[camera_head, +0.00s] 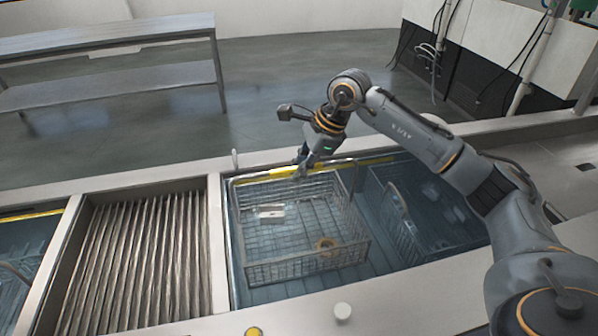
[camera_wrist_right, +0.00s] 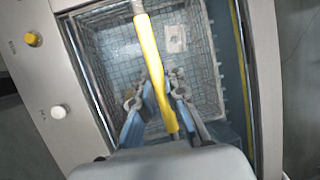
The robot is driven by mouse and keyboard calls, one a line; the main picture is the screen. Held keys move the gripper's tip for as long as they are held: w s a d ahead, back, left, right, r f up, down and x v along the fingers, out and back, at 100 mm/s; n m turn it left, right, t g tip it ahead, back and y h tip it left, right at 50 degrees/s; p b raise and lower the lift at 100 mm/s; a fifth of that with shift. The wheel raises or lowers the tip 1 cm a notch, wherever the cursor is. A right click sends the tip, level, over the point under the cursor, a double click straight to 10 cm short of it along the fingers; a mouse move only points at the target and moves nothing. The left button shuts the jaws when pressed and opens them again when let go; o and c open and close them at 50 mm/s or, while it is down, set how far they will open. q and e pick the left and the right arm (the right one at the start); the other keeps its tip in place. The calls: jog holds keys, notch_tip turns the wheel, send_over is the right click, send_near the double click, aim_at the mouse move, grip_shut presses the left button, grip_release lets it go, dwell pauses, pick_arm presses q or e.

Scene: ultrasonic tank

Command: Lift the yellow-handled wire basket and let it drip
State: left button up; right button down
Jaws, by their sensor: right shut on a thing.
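The wire basket (camera_head: 300,262) is a grey mesh box in the left part of the tank in the head view. Its yellow handle (camera_head: 262,174) runs across above its far side. A pale block (camera_head: 271,212) and a yellowish ring (camera_head: 326,243) lie inside the basket. My right gripper (camera_head: 301,171) is at the handle. In the right wrist view, the yellow handle (camera_wrist_right: 152,62) passes between the fingers of the right gripper (camera_wrist_right: 155,92), which are shut on it. The basket mesh (camera_wrist_right: 200,45) shows below. My left gripper is not in view.
A second wire basket (camera_head: 405,225) stands in the right part of the tank. A ribbed draining section (camera_head: 140,262) lies left of the tank. Knobs (camera_head: 343,311) sit on the front edge. A metal shelf (camera_head: 110,45) stands at the back left.

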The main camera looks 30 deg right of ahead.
jog(key=shift+r+p, duration=2.45)
jog(key=shift+r, duration=2.05)
dwell(2.8)
